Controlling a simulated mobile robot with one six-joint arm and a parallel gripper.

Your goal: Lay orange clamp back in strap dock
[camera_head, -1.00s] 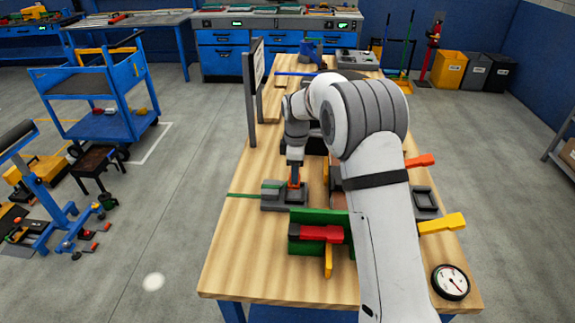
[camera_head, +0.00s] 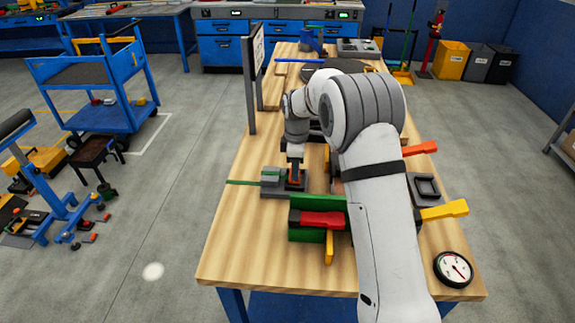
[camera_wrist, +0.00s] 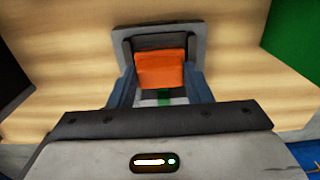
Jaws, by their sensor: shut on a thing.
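The orange clamp (camera_wrist: 160,70) shows in the wrist view between the two fingers of my gripper (camera_wrist: 160,88), which is shut on it. In that view the clamp is inside the outline of a grey dock (camera_wrist: 197,36) with a raised rim. In the head view my gripper (camera_head: 295,175) points down at the right part of the grey dock (camera_head: 272,188), with a bit of orange at its tips. A green strap (camera_head: 243,182) runs left from the dock. Whether the clamp touches the dock floor is hidden.
A green block with a red-handled clamp (camera_head: 322,219) stands just in front of the dock. An orange-red handle (camera_head: 421,148), a yellow handle (camera_head: 443,211), a grey tray (camera_head: 426,188) and a dial gauge (camera_head: 453,269) lie right of my arm. The wooden table's front left is clear.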

